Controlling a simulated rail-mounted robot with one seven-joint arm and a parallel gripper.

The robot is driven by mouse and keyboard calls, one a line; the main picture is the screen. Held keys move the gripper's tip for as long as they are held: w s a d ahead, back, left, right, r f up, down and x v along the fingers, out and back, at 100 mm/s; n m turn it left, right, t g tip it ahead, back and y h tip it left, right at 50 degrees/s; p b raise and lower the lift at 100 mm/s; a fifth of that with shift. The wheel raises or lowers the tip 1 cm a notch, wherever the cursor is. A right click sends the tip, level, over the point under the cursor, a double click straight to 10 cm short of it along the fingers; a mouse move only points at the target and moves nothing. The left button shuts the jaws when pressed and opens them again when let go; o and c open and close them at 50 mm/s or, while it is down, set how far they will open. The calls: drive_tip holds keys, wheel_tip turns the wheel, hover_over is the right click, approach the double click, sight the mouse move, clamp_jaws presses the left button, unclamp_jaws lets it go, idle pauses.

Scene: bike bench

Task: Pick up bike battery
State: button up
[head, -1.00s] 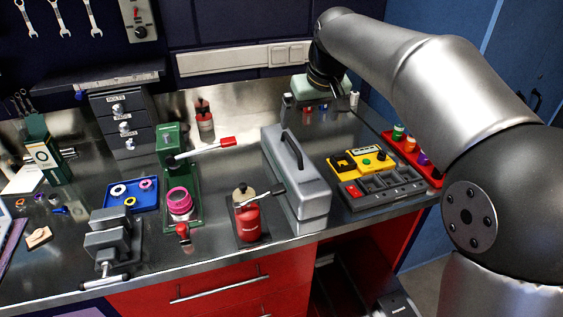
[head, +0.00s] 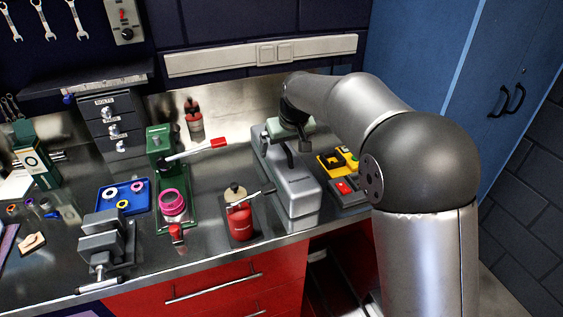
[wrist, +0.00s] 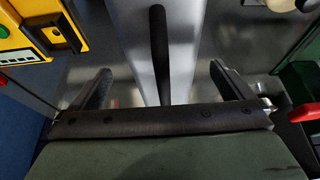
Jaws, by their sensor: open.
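The bike battery (head: 289,186) is a long grey case with a black handle on top, standing on the bench. In the wrist view the battery (wrist: 131,30) runs up the middle, and its dark handle (wrist: 159,45) lies between my fingers. My gripper (wrist: 160,82) is open, with one finger on each side of the battery and nothing held. I cannot tell whether the fingers touch the battery.
A blue tray (head: 110,205) lies farther left.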

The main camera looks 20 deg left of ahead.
sight(282, 153)
drive_tip(key=x, duration=0.3)
drive_tip(key=shift+a+f, duration=0.2)
drive_tip(key=shift+f, duration=0.05)
drive_tip(key=c, duration=2)
drive_tip(key=shift+w+a+r, duration=0.1)
drive_tip(key=shift+w+r, duration=0.05)
drive_tip(key=shift+r, duration=0.2)
